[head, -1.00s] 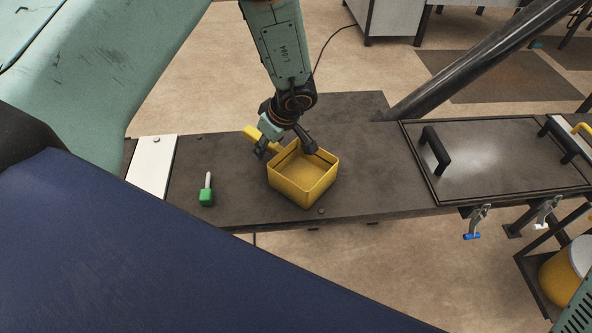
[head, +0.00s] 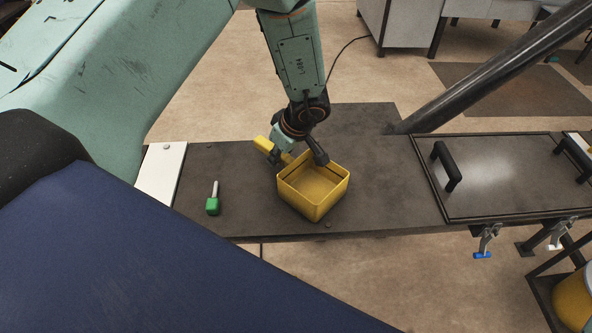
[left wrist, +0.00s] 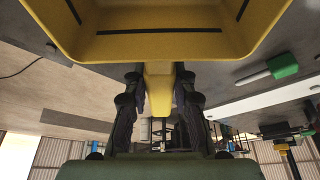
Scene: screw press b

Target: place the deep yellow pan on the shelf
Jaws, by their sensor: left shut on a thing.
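The deep yellow pan (head: 316,205) is a square, open, empty box with a straight handle (head: 264,144). It is at the dark bench top, upright; I cannot tell whether it touches the surface. My left gripper (head: 297,157) is shut on the handle beside the pan's back-left wall. In the left wrist view the pan (left wrist: 160,47) fills the top, and its handle (left wrist: 158,92) runs between the two dark fingers of the left gripper (left wrist: 158,85). My right gripper is not in view. I cannot make out a clear shelf.
A green-handled tool (head: 213,205) lies left of the pan on the bench (head: 385,180). A framed panel with black handles (head: 500,180) is at the right. A thick dark bar (head: 490,70) slants up behind. Bench room right of the pan is clear.

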